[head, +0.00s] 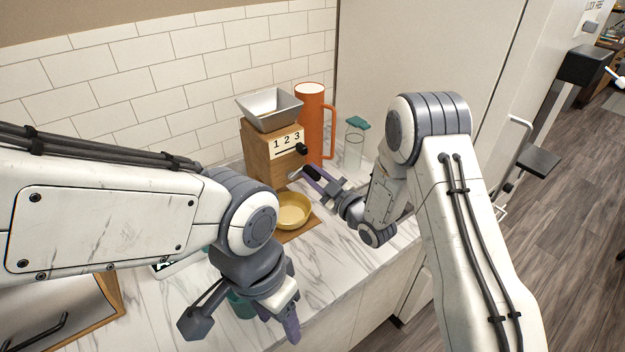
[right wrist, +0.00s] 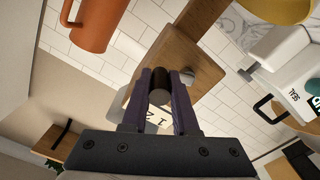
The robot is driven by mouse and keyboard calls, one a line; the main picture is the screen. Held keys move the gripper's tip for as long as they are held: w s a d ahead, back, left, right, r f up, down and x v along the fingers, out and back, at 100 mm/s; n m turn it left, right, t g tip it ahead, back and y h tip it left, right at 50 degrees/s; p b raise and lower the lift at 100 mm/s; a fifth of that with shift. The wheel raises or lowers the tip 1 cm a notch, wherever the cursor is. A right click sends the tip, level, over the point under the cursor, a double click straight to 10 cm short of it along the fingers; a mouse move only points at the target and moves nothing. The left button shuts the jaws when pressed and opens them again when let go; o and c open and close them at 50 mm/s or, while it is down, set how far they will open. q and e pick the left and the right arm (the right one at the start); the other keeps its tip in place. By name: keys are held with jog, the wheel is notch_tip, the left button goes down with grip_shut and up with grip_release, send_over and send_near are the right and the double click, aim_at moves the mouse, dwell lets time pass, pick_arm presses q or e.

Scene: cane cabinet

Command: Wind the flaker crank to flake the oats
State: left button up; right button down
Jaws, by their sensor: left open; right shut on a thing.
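The wooden flaker (head: 258,158) stands on the marble counter against the tiled wall. It has a metal hopper (head: 270,108) on top, a 1-2-3 label and a black knob (head: 300,149) on its front. A yellow bowl (head: 292,211) sits at its foot. My right gripper (head: 312,178) is at the flaker's front, above the bowl. In the right wrist view its purple fingers are shut on a dark cylindrical crank handle (right wrist: 160,86). A metal stub shows beside the handle. My left gripper (head: 283,318) is open, pointing down near the counter's front edge, apart from the flaker.
An orange pitcher (head: 313,120) stands just right of the flaker, with a teal-lidded glass jar (head: 354,145) beyond it. A teal object (head: 241,304) is partly hidden behind my left gripper. A tall pale cabinet panel (head: 430,50) bounds the counter at the right.

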jog(key=shift+s+a+f+m+b, duration=0.15)
jog(key=shift+f+m+b, duration=0.55)
jog(key=shift+m+b, duration=1.05)
jog(key=shift+s+a+f+m+b, duration=0.1)
jog(key=shift+f+m+b, duration=0.9)
jog(key=shift+m, duration=1.25)
jog(key=shift+s+a+f+m+b, duration=0.15)
jog(key=shift+f+m+b, duration=0.3)
jog(key=shift+m+b, duration=1.4)
jog(key=shift+m, duration=0.25)
jog(key=c, duration=1)
grip_release()
